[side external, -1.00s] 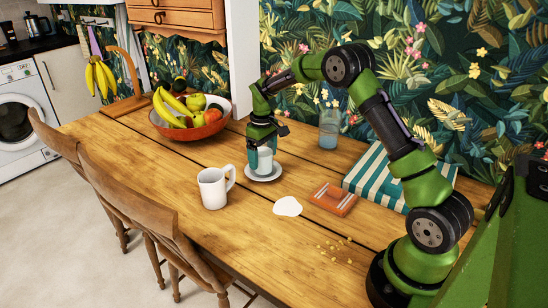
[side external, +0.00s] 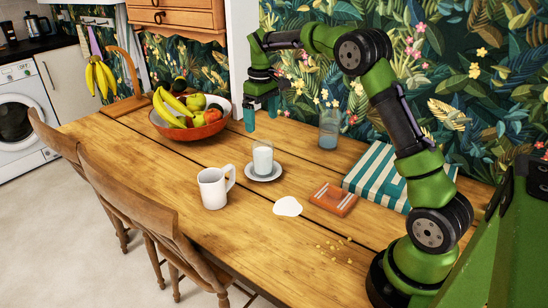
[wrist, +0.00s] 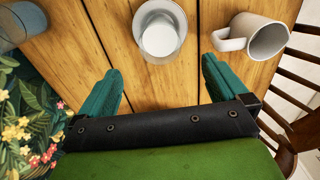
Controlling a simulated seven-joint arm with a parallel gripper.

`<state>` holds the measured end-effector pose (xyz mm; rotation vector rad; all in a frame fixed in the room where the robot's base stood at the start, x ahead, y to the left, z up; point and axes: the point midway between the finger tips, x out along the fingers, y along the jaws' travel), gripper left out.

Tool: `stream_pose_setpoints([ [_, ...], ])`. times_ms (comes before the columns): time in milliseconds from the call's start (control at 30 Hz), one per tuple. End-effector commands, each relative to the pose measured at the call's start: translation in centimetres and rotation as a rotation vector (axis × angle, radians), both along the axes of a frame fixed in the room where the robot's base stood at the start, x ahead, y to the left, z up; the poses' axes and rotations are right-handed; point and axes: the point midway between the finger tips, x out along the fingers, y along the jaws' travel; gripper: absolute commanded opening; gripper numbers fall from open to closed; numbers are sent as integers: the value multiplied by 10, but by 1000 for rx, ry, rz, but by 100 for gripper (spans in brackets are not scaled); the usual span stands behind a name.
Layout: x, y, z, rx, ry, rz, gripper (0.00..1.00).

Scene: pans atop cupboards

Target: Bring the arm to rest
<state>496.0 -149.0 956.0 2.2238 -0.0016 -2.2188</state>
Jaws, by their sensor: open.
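My gripper (side external: 262,122) is open and empty, raised above the wooden table (side external: 150,165) near the wall side, with its fingers pointing down. In the wrist view its two teal fingers (wrist: 162,90) are spread wide with nothing between them. A glass of white liquid (side external: 262,158) stands upright on a white saucer (side external: 264,177) below my gripper. The glass also shows at the top middle of the wrist view (wrist: 160,38), apart from the fingers.
A white mug (side external: 213,188) stands left of the saucer. A fruit bowl (side external: 205,131) is behind, and a blue glass (side external: 329,130) is near the wall. A white spill (side external: 287,206), an orange box (side external: 333,199), a striped cloth item (side external: 385,178) and crumbs (side external: 337,247) lie towards the right.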

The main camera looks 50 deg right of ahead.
Motion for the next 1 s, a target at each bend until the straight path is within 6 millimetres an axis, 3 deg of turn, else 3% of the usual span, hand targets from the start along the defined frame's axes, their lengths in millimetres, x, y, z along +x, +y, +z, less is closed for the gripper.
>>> stream_pose_setpoints([
  [100,0,0,21,-1,-3,-1,100],
  [300,0,0,38,-1,-1,-8,100],
  [367,2,-2,39,-9,-10,-27,100],
  [433,2,-3,29,-12,-13,-70,100],
  [567,-13,9,21,3,-37,-150,100],
  [767,-59,55,43,48,-150,-261,100],
  [1000,-139,116,63,135,-314,-363,100],
])
